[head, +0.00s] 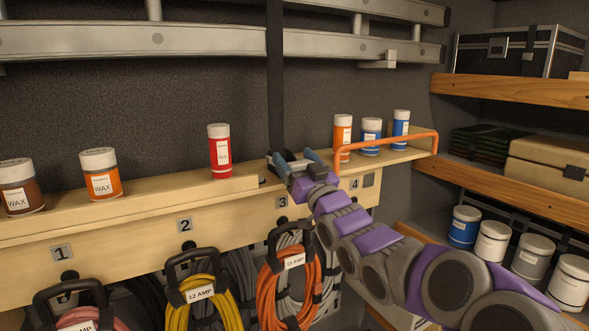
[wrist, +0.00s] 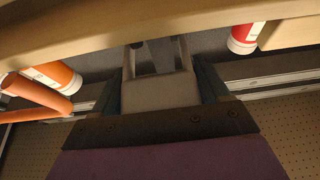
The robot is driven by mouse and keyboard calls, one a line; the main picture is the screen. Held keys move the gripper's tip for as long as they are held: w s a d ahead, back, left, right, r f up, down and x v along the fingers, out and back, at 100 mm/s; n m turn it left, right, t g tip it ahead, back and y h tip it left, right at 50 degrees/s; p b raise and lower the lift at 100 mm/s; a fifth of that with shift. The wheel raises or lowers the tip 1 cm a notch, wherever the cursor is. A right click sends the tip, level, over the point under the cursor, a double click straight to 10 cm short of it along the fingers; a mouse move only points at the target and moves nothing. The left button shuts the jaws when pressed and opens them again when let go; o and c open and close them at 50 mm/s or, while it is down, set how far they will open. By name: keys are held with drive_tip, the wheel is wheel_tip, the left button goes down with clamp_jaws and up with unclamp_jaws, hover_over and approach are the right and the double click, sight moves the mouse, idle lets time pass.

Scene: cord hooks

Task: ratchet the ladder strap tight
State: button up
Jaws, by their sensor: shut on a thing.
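The ladder (head: 140,39) lies flat along the back wall at the top of the head view. A dark strap (head: 275,85) runs down over its rails and passes out of sight behind the shelf and my gripper. My gripper (head: 297,165) is at the strap's lower end, just above the shelf between the red can and the orange can. In the wrist view its two fingers stand either side of a pale grey ratchet handle (wrist: 160,93) and are shut on it. The ratchet's body is mostly hidden, so how tight the strap is cannot be told.
A red can (head: 219,152) stands left of my gripper. An orange can (head: 342,135) and blue cans stand right of it, behind an orange rail (head: 390,139). Coiled cords (head: 285,285) hang below the wooden shelf (head: 120,220). Side shelves (head: 520,92) hold cases and cans.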

drive_tip(key=shift+f, duration=0.25)
drive_tip(key=o, duration=1.4)
drive_tip(key=shift+r, duration=0.1)
drive_tip(key=shift+s, duration=0.1)
drive_tip(key=b+v, duration=0.2)
drive_tip(key=v, duration=1.5)
drive_tip(key=shift+d+f, duration=0.15)
drive_tip(key=shift+f, duration=0.05)
